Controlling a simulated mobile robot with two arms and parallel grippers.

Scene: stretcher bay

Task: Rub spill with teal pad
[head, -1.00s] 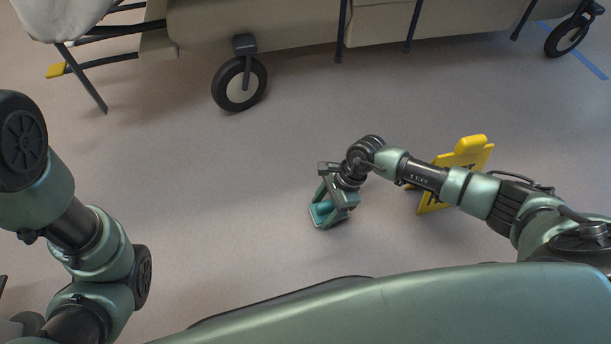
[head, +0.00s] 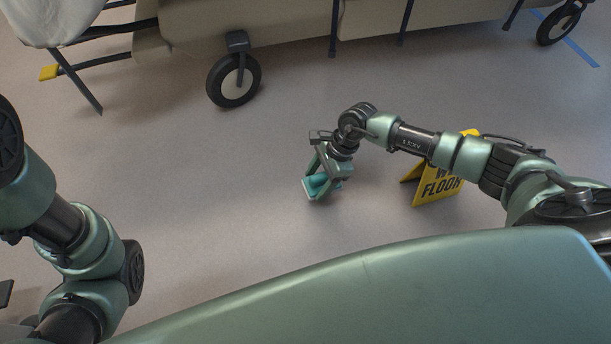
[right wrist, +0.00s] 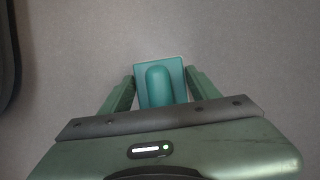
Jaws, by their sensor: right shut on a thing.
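The teal pad (head: 316,187) has a flat plate and a rounded grip on top. It is in my right gripper (head: 326,180), low over the floor in the middle of the head view. In the right wrist view the teal pad (right wrist: 160,82) sits between the two green fingers of my right gripper (right wrist: 161,88), which are shut on it. I cannot tell whether the pad touches the floor. No spill can be made out on the floor in either view. My left arm comes in at the left of the head view, but its gripper is out of frame.
A yellow wet-floor sign (head: 436,188) stands right of the pad, partly behind my right arm. A stretcher (head: 290,25) with black wheels (head: 233,80) runs along the top. The grey floor (head: 200,180) left of the pad is clear.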

